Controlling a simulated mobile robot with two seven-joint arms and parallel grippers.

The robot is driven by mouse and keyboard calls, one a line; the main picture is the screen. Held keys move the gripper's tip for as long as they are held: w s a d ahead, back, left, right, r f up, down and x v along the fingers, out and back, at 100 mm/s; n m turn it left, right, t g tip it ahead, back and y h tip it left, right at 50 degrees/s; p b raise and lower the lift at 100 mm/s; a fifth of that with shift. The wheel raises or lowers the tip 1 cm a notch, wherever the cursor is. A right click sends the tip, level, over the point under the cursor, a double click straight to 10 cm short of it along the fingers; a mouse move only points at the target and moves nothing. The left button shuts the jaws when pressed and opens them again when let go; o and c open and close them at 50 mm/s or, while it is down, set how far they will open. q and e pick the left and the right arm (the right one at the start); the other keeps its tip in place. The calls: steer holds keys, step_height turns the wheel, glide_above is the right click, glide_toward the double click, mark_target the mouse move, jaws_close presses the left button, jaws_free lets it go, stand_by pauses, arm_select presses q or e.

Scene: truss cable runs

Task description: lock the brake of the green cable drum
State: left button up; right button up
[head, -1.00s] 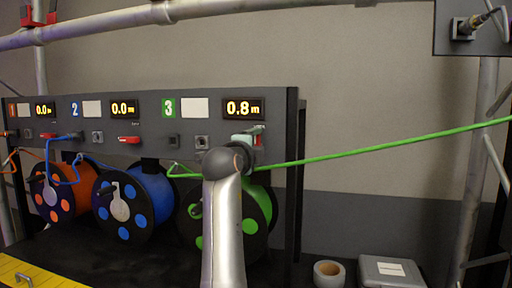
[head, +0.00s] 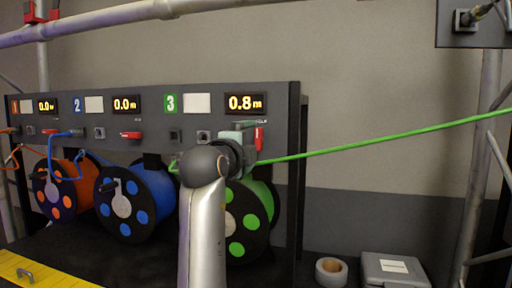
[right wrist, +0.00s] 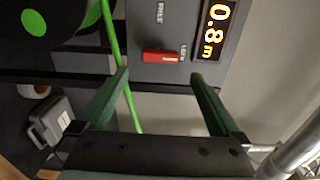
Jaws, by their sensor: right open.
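The green cable drum (head: 262,205) hangs under the panel at station 3, partly hidden behind my right arm. Its red brake lever (head: 259,139) stands upright on the panel below the 0.8 m display. My right gripper (head: 246,134) is just left of the lever in the head view. In the right wrist view its two green fingers (right wrist: 161,78) are open and empty, with the lever ahead of the gap between them. My left gripper is not in view.
The green cable (head: 380,137) runs taut to the right from near my gripper and passes by one finger in the wrist view. Blue (head: 150,195) and orange (head: 85,195) drums stand left, their red levers horizontal. A tape roll (head: 331,271) and grey case (head: 395,268) lie lower right.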

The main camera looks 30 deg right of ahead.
steer(key=shift+b+v, duration=0.4)
steer(key=shift+v, duration=2.25)
